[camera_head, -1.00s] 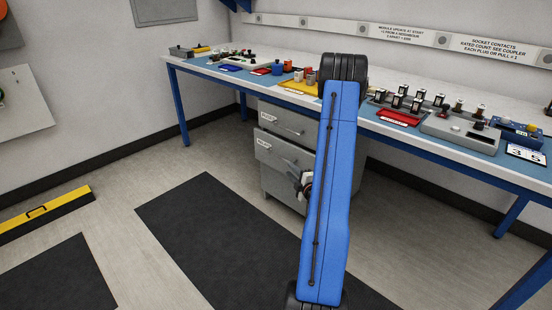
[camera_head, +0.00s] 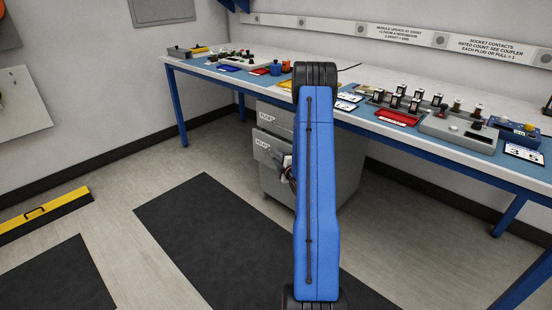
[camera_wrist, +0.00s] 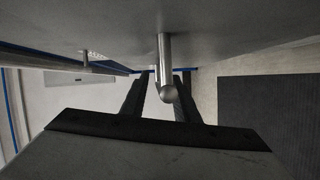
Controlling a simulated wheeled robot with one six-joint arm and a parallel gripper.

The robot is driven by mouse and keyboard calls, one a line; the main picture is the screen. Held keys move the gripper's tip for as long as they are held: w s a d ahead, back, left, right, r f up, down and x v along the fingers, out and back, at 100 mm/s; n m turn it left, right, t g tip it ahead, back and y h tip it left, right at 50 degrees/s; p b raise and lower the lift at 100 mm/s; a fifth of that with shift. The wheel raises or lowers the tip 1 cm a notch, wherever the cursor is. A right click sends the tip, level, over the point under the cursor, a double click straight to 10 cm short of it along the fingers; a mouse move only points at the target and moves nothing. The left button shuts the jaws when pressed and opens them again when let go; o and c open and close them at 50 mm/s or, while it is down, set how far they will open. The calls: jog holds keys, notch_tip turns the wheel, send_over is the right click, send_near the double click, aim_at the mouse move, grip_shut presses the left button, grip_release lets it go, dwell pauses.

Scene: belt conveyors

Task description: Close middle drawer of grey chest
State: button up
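The grey chest (camera_head: 335,185) stands under the bench in the head view, partly hidden behind my blue arm. Its upper drawer front (camera_head: 273,119) and the middle drawer front (camera_head: 268,148) below it both carry white labels. The middle front stands out from the chest body; my arm hides its right part. My gripper (camera_wrist: 160,88) is mostly hidden in the head view, with a small part showing beside the middle front. In the wrist view its two dark fingers lie either side of a metal bar handle (camera_wrist: 165,60), with gaps visible. The handle stands out from a grey front.
The workbench (camera_head: 230,75) above the chest has blue legs and carries several devices and trays. A dark mat (camera_head: 200,235) lies on the floor before the chest. A yellow and black bar (camera_head: 40,212) lies at the left. The floor between is clear.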

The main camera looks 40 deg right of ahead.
jog(key=shift+w, duration=0.15)
jog(key=shift+c, duration=0.4)
grip_shut()
jog(key=d, duration=0.4)
jog(key=shift+w+d, duration=0.1)
jog(key=shift+w, duration=0.05)
jog(key=shift+o, duration=0.4)
grip_release()
jog(key=shift+d, duration=0.1)
jog(key=v, duration=1.7)
jog(key=shift+s, duration=0.25)
jog(key=shift+r, duration=0.1)
